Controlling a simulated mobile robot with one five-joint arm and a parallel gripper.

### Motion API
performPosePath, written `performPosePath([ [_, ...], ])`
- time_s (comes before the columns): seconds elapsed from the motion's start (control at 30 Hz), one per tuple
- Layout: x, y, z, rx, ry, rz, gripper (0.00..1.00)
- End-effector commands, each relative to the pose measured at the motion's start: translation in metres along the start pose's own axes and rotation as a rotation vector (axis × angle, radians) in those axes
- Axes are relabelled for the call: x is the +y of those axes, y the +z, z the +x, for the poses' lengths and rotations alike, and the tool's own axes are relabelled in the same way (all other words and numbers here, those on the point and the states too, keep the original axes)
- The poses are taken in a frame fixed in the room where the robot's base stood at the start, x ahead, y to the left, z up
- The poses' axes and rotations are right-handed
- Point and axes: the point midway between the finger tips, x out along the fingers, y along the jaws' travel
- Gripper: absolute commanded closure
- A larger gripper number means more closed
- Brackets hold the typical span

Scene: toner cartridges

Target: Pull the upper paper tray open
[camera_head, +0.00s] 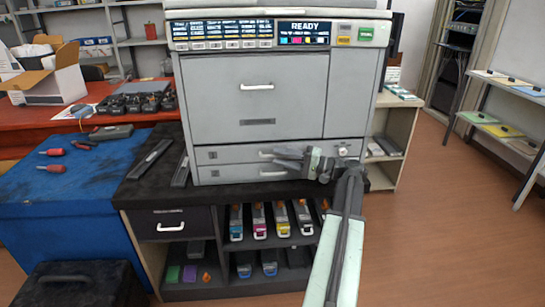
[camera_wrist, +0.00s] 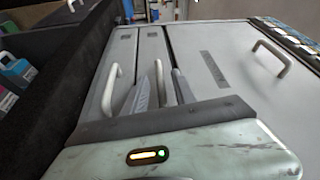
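The grey printer (camera_head: 255,95) stands on a dark bench. Its upper paper tray (camera_head: 225,155) is a narrow drawer front under the large door, and looks flush with the body. The upper tray also shows in the wrist view (camera_wrist: 152,45) as a strip beside the door. Its pale handle (camera_head: 265,154) is partly covered by my gripper in the head view. My gripper (camera_head: 279,158) is in front of this tray, its fingers (camera_wrist: 165,88) apart and pointing at the tray front. They look open. I cannot tell whether they touch the handle.
The lower tray (camera_head: 228,175) has its own pale handle (camera_wrist: 110,88), close beside my fingers. The large door (camera_head: 230,100) above has a handle (camera_wrist: 272,55). Shelves of colored cartridges (camera_head: 258,221) sit below the bench. A blue cabinet (camera_head: 70,200) stands at left. Floor is clear at right.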

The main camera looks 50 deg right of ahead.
Motion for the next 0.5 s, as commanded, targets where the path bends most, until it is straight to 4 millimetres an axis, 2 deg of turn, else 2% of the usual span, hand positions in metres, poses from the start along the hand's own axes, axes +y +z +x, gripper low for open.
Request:
performPosePath([
  [0.1,0.000,0.001,0.019,-0.002,0.000,0.000,0.68],
  [0.2,0.000,0.000,0.028,-0.001,0.001,0.000,0.68],
  [0.47,0.001,0.000,0.031,0.000,0.001,0.000,0.68],
  [0.5,0.001,0.000,0.031,0.000,0.001,0.000,0.70],
])
